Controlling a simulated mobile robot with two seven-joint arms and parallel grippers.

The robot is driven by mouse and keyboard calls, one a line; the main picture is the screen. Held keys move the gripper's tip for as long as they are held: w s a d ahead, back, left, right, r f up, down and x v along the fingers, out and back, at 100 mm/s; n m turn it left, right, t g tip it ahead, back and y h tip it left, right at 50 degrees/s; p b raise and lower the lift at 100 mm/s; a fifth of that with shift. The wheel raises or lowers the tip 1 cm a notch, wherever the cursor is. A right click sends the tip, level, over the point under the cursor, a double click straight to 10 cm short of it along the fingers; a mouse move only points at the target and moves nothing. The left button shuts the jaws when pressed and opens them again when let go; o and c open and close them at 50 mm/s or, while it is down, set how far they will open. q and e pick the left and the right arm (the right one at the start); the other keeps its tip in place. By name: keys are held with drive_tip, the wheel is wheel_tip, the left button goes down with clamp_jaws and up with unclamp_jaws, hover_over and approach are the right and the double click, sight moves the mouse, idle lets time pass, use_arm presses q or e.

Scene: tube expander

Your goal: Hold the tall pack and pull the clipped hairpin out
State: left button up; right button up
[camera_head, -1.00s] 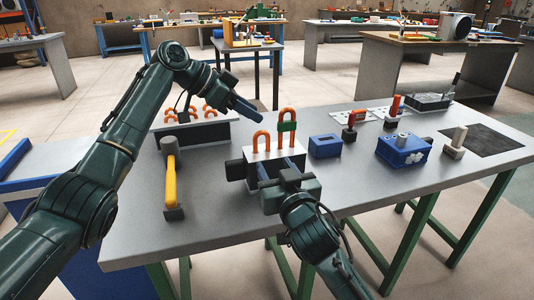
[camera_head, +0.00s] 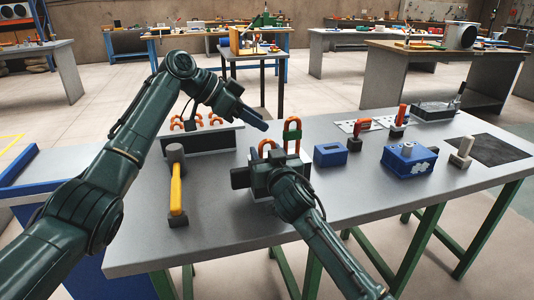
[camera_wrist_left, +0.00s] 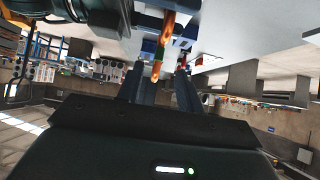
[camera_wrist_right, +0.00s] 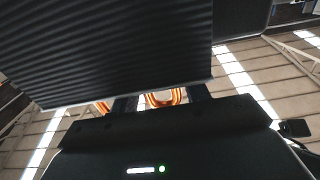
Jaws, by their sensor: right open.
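The tall pack is mostly hidden behind my right gripper in the head view. Two orange hairpins stand up from it: a low one (camera_head: 267,147) and a taller one (camera_head: 292,125) with a green clip (camera_head: 292,135). In the right wrist view the pack's dark ridged side (camera_wrist_right: 120,45) fills the top, with an orange loop (camera_wrist_right: 165,97) between the fingers. My right gripper (camera_wrist_right: 160,100) is open at the pack; contact cannot be told. My left gripper (camera_head: 262,124) is open, left of the taller hairpin, which shows between its fingers in the left wrist view (camera_wrist_left: 156,70).
A hammer (camera_head: 176,190) with a yellow handle lies left of the pack. A low pack with several hairpins (camera_head: 190,138) stands behind. A blue hollow block (camera_head: 330,154) and a blue box (camera_head: 408,160) sit to the right. The front right table is clear.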

drive_tip(key=shift+c, duration=0.3)
drive_tip(key=c, duration=0.6)
idle(0.7)
drive_tip(key=shift+o, duration=0.2)
clamp_jaws()
idle(0.9)
idle(1.3)
